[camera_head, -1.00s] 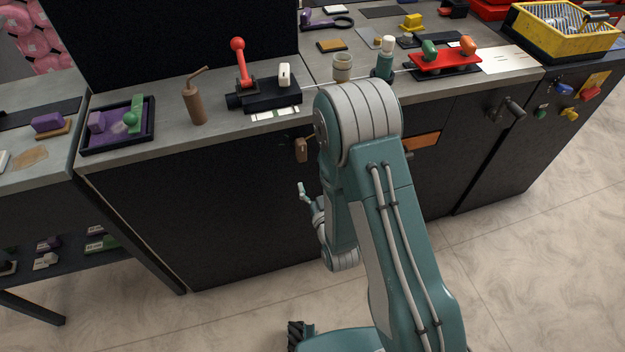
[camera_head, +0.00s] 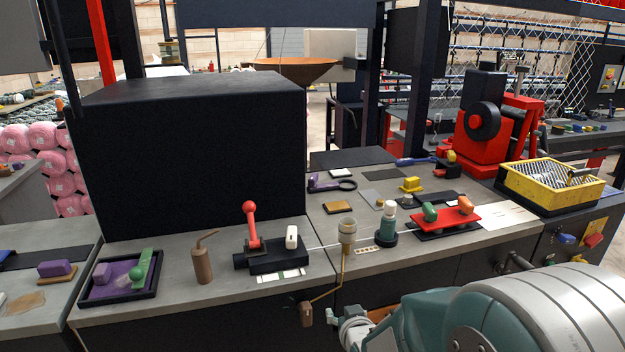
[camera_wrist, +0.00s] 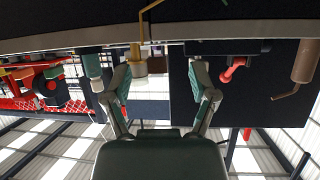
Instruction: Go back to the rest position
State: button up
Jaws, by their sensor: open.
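My gripper (camera_head: 333,316) shows low in the head view, in front of the bench's front edge, with part of my arm beside it at the lower right. In the wrist view its two fingers (camera_wrist: 158,78) are spread apart with nothing between them. That view is upside down, with the bench edge along the top. No rest-position marker is seen.
A yellow basket (camera_head: 548,198) is at the right. A large black box (camera_head: 190,150) stands behind.

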jog(key=s+d+r+g, duration=0.2)
jog(key=s+r, duration=0.2)
jog(key=s, duration=0.4)
jog(key=s+d+r+m+g+h, duration=0.1)
jog(key=s+d+r+g, duration=0.1)
jog(key=s, duration=0.6)
jog(key=s+d+r+g+h, duration=0.1)
jog(key=s+d+r+g, duration=0.2)
jog(key=s+r, duration=0.4)
jog(key=shift+s+d+m, duration=0.4)
jog(key=shift+s+d, duration=0.35)
jog(key=shift+s, duration=0.15)
